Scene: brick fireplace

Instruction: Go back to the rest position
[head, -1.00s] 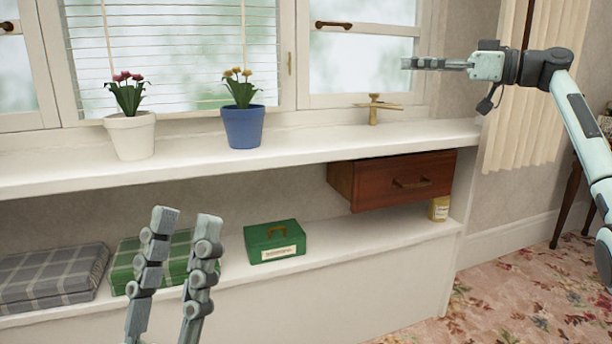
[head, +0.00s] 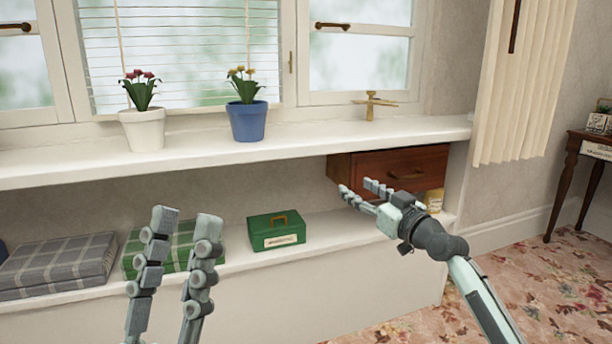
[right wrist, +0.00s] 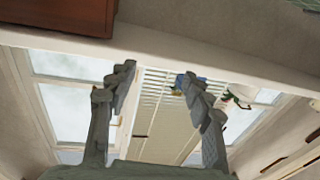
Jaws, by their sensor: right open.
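My left gripper (head: 184,225) stands with its two fingers upright and apart in the lower left of the head view, open with nothing between them. It is in front of the folded green plaid blanket on the shelf. My right gripper (head: 359,190) is in front of the brown drawer box (head: 385,170), its fingers pointing left and spread apart, empty. In the right wrist view its two fingers (right wrist: 165,95) are also apart with nothing held, and the drawer box shows at the upper left.
The white sill (head: 300,144) holds a white pot (head: 143,131), a blue pot (head: 247,122) and a brass tap-like piece (head: 373,104). The lower shelf holds a green box (head: 276,231), a grey plaid blanket (head: 60,264) and a yellow container (head: 434,200). A side table (head: 580,160) stands far right.

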